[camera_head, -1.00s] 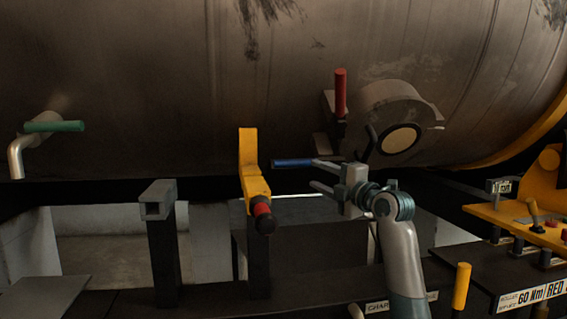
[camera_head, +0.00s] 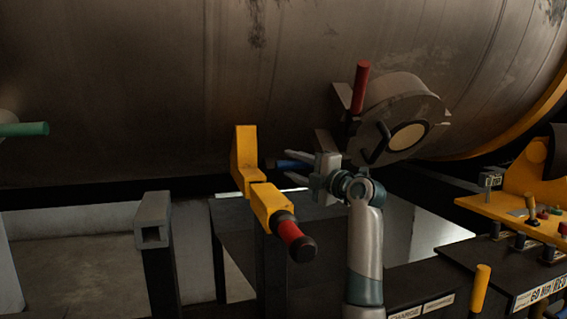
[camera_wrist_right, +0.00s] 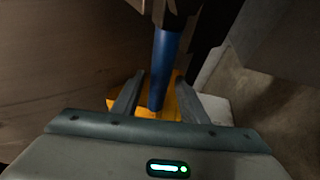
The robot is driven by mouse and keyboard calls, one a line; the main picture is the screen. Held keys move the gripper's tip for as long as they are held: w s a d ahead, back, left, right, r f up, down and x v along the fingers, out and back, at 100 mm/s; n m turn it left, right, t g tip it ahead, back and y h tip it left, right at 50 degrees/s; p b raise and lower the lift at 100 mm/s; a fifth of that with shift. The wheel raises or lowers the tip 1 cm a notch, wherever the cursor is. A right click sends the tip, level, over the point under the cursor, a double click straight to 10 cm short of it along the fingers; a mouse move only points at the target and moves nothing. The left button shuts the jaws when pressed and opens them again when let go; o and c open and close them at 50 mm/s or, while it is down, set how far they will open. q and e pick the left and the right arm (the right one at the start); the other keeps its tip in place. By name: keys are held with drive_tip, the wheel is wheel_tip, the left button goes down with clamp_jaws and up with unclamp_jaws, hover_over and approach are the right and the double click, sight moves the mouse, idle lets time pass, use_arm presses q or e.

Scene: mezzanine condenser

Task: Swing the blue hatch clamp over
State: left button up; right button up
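The blue hatch clamp handle (camera_head: 289,164) sticks out to the left at the tank's lower edge, below the round hatch (camera_head: 403,120). My right gripper (camera_head: 288,165) is at it, with one finger above and one below. In the right wrist view the blue handle (camera_wrist_right: 164,70) runs down between the two fingers (camera_wrist_right: 158,98), with a narrow gap seen on each side, so the gripper looks open around it and not closed on it. The clamp's inner end is hidden behind my gripper and dark parts. My left gripper is not in view.
A yellow bracket (camera_head: 245,165) with a red-and-black grip (camera_head: 294,239) stands close left of my right gripper. A red handle (camera_head: 360,88) rises above the hatch. A grey square-tube post (camera_head: 153,218) is left, and a yellow control panel (camera_head: 510,208) right. A green handle (camera_head: 22,130) is far left.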

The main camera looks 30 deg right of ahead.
drive_tip(key=shift+s+d+r, duration=0.1)
clamp_jaws()
idle(0.3)
